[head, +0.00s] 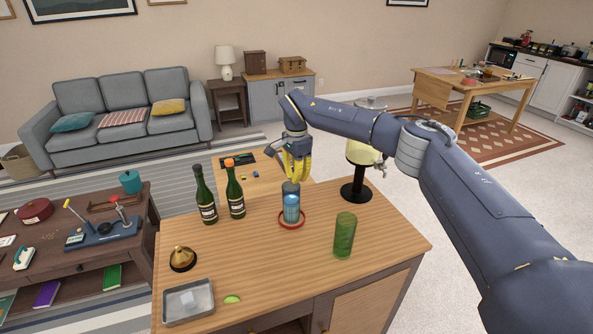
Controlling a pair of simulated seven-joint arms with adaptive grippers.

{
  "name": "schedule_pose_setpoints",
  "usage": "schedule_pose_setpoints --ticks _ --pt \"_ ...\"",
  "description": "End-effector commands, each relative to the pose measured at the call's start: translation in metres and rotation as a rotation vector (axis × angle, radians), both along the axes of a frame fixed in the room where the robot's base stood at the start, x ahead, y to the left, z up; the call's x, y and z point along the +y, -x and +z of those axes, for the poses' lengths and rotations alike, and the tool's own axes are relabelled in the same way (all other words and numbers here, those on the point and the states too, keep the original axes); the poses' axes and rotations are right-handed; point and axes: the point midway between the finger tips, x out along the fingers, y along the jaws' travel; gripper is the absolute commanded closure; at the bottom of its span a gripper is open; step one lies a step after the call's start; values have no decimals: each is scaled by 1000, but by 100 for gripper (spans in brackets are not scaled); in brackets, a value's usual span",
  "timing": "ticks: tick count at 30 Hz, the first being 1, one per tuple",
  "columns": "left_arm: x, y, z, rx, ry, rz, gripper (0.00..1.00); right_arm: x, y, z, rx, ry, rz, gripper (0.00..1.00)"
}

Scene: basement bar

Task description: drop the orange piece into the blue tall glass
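The blue tall glass (291,211) stands upright on a red ring-shaped coaster (291,225) on the wooden bar top. My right gripper (293,178), with yellow fingers, points down directly above the glass, its tips close to the rim. I cannot tell whether it is open or shut, or whether anything is between the fingers. My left gripper is not in view.
Another dark bottle (205,198) stands left of the glass. A green tall glass (344,236) stands to the right. A gold cone-shaped item (182,258), a metal tray (189,317) and a lime piece (232,299) lie toward the front left. The bar's middle front is clear.

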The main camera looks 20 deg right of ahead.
Motion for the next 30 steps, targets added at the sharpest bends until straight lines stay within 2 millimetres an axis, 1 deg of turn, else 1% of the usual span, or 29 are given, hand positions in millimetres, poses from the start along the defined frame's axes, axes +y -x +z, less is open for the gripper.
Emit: schedule_pose_setpoints --ticks 1,6,17,18,24,30 --pt "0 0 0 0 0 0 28 0 0 -4 1 -1 0 100" --pt "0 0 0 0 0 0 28 0 0 -11 0 -1 0 100" --pt "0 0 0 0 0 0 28 0 0 -14 0 -1 0 100" --pt "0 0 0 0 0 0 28 0 0 -14 0 -1 0 93" --pt "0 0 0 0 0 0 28 0 0 -14 0 -1 0 70" --pt "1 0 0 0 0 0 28 0 0 -13 0 -1 0 69"
